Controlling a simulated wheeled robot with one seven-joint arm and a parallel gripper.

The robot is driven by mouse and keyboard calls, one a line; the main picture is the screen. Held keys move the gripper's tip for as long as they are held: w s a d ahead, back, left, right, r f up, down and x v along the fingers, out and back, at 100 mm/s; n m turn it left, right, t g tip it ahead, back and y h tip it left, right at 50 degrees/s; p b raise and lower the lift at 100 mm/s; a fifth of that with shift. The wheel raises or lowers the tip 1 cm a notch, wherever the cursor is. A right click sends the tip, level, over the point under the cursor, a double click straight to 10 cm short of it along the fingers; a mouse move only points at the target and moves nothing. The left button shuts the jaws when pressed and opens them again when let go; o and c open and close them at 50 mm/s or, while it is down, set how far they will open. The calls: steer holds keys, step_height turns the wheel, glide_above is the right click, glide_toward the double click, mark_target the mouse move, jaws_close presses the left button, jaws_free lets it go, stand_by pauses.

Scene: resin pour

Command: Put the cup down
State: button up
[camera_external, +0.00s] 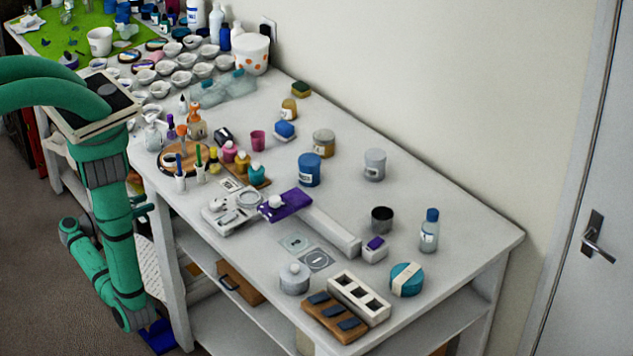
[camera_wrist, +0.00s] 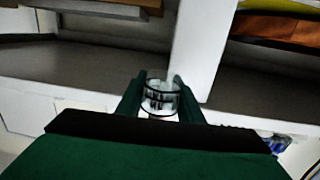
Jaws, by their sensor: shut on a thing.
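In the wrist view, my gripper (camera_wrist: 157,84) is shut on a small clear cup (camera_wrist: 160,98) with dark markings and a dark rim. The cup sits between the two dark green fingers; the tilt of the cup and its contents are hard to tell. A white table leg and shelf edges show behind it. In the external view, my green arm stands at the left, beside the workbench (camera_external: 460,262). I cannot make out the held cup there.
The bench holds a pink cup (camera_external: 258,140), a dark metal cup (camera_external: 382,219), a blue jar (camera_external: 309,169), a purple-topped item (camera_external: 285,204), a white lidded pot (camera_external: 294,278) and a brown-and-white mould (camera_external: 358,298). Its right end has bare surface. A lower shelf (camera_external: 240,330) runs underneath.

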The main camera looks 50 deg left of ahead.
steer(key=s+a+r+m+h, duration=0.1)
steer(key=a+r+h, duration=0.1)
steer(key=r, duration=1.4)
steer(key=shift+a+r, duration=0.15)
steer(key=shift+a, duration=0.5)
glide_above(183, 158)
steer(key=s, duration=0.2)
steer(key=shift+w+a, duration=0.1)
steer(key=shift+w, duration=0.15)
steer(key=shift+w+f, duration=0.35)
steer(key=shift+f, duration=0.25)
steer(key=shift+w+f, duration=0.3)
steer(key=shift+f, duration=0.65)
steer(key=shift+f, duration=0.2)
